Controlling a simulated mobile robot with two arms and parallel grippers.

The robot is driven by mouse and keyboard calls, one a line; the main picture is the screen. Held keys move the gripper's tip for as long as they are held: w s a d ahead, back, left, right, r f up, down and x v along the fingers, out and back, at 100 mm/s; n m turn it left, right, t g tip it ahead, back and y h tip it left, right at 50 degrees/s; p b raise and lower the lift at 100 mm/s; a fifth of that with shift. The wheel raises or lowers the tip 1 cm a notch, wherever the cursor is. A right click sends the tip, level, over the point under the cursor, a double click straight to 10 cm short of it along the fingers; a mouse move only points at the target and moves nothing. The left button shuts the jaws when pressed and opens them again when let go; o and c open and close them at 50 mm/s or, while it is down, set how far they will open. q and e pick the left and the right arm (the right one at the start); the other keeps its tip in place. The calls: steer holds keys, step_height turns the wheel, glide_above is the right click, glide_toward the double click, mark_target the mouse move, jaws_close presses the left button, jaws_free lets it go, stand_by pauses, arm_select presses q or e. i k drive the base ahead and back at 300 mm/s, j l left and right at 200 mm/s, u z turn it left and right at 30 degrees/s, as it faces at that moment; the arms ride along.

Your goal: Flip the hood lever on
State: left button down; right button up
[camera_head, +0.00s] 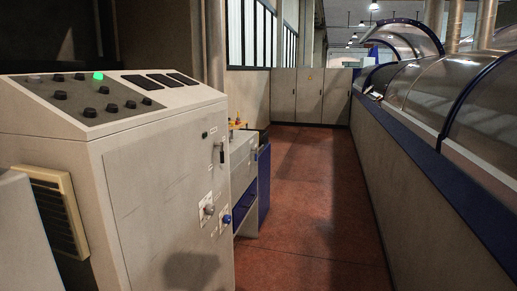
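Neither of my grippers shows in the head view. No part that I can firmly name as the hood lever stands out. On the right side face of a beige control cabinet (150,190), at left, there is a small dark upright handle or lever (221,153). Below it are a grey round knob (209,210) and a blue knob (227,219). A curved clear hood (480,95) with dark blue frames covers the long machine at right. One hood section (405,38) farther back looks raised.
The cabinet's sloped top has several black knobs and a lit green button (98,76). A blue-and-grey workbench (247,165) stands behind it. A reddish floor aisle (315,200) runs clear between cabinet and machine to grey lockers (310,95) at the back.

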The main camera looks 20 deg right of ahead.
mark_target(222, 153)
steer(key=i+l+z, duration=0.35)
steer(key=i+l, duration=0.35)
